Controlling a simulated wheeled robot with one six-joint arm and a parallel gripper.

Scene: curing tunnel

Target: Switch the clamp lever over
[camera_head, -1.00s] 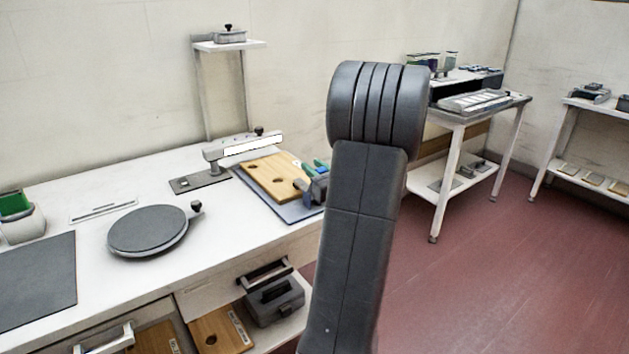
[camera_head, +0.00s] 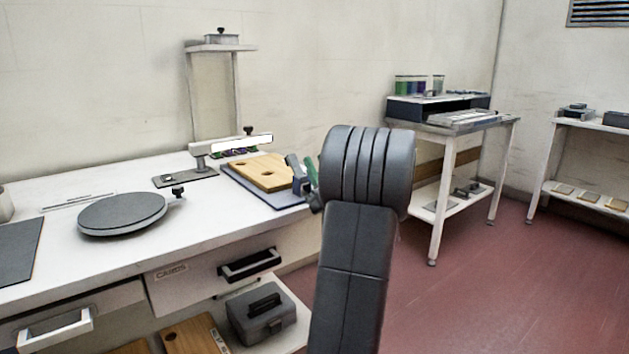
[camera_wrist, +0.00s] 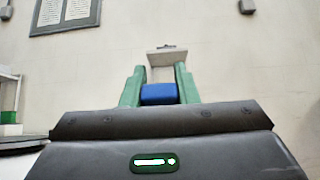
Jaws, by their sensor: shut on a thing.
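My gripper (camera_wrist: 158,82) shows its two green fingers in the wrist view, shut on a blue block-like grip, which I take to be the clamp lever (camera_wrist: 158,95). The blue grip fills the gap between the fingers. In the head view a green finger of my gripper (camera_head: 311,174) shows at the right end of the bench, beside the wooden board (camera_head: 250,170). My dark arm stands in front and hides most of the gripper and the clamp there. The lever's pivot and base cannot be made out.
The board lies on a blue-grey plate (camera_head: 245,187). Left of it are a post with a white bar (camera_head: 240,143) and a round dark turntable (camera_head: 122,213). A grey case (camera_head: 262,315) sits below the bench. Red floor is free to the right, before another table (camera_head: 470,128).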

